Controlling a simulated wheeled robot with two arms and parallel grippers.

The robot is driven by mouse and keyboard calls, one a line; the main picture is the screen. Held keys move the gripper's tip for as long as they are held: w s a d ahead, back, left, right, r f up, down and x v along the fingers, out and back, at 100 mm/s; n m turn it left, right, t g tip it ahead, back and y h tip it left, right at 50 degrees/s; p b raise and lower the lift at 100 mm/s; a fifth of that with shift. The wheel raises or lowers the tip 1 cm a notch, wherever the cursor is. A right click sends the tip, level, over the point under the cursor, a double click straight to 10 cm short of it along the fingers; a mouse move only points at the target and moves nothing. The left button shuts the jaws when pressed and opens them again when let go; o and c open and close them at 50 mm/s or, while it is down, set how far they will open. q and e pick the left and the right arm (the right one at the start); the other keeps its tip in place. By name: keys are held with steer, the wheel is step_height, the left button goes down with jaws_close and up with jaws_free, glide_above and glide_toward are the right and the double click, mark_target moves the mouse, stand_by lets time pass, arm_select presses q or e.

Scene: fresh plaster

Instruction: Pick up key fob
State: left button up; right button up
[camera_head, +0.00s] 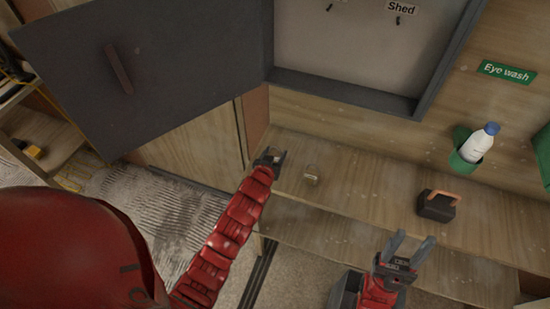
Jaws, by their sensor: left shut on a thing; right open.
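My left gripper (272,156), at the end of the red arm, is just above the left end of the wooden shelf. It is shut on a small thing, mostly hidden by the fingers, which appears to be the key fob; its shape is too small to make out. No other key fob is plain in view. My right gripper (408,249) is open and empty, with its fingers pointing up in front of the shelf's front edge.
A dark block with a copper-coloured handle (436,207) and a white bottle (479,145) in a green holder are further right. An open grey cabinet door (190,60) hangs at upper left.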

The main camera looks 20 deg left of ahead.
arm_select(q)
steer(key=shift+c, duration=0.3)
steer(key=shift+r, duration=0.1)
steer(key=shift+r+b, duration=0.65)
steer(key=shift+r, duration=0.05)
steer(key=shift+r+b, duration=0.45)
steer(key=shift+r, duration=0.2)
steer(key=s+b, duration=0.1)
steer(key=s, duration=0.1)
steer(key=s+d+b, duration=0.1)
steer(key=s, duration=0.2)
steer(key=s+d+b, duration=0.1)
steer(key=s, duration=0.1)
steer(key=shift+s+r, duration=0.15)
steer(key=shift+r, duration=0.25)
steer(key=s+d+r+p, duration=0.2)
steer(key=s+p, duration=0.3)
steer(key=s, duration=0.2)
steer(key=f+b, duration=0.2)
steer(key=w+a+f+b, duration=0.1)
steer(key=f+b, duration=0.3)
steer(key=shift+w+a+f, duration=0.3)
